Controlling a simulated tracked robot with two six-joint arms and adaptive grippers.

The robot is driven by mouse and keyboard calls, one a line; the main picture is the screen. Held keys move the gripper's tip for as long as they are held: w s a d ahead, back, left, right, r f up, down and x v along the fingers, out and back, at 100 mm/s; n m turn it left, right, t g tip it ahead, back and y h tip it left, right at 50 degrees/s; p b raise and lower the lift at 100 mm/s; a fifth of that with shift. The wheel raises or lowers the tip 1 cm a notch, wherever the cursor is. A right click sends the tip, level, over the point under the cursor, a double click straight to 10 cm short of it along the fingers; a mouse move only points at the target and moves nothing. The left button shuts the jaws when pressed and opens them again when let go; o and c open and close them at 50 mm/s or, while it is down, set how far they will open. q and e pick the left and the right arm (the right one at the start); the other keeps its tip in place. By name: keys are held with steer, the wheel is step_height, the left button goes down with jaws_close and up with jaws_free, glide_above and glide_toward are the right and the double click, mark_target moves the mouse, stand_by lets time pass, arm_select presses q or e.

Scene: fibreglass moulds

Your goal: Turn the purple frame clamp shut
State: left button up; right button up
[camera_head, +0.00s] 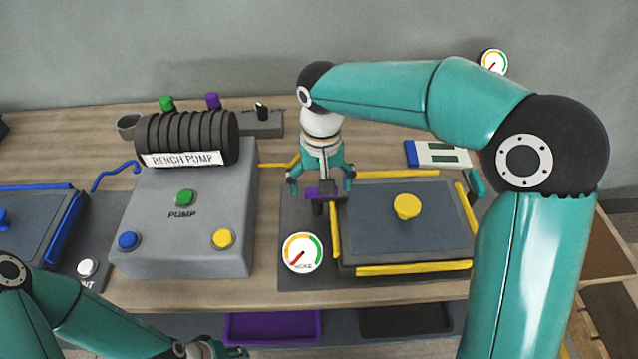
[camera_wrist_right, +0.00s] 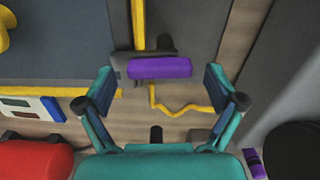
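The purple frame clamp (camera_head: 313,193) sits at the back left corner of the right-hand mould frame, partly hidden by my right gripper in the head view. In the right wrist view its purple handle (camera_wrist_right: 160,67) lies crosswise on a dark mount. My right gripper (camera_head: 321,184) points down over the clamp with its fingers spread. In the right wrist view the open fingers (camera_wrist_right: 158,82) stand on either side of the handle, with gaps to it. My left gripper (camera_head: 218,350) is low at the bottom edge, only partly visible, away from the clamp.
The right-hand mould (camera_head: 380,222) has a yellow knob (camera_head: 407,206) and yellow edge strips. A gauge (camera_head: 302,253) is in front of the clamp. The grey pump box (camera_head: 190,205) with buttons stands to the left. A purple tray (camera_head: 273,326) lies below the bench edge.

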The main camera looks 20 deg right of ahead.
step_height(320, 180, up, 12)
stand_by(0.7)
steer(key=shift+f, duration=0.1)
stand_by(0.3)
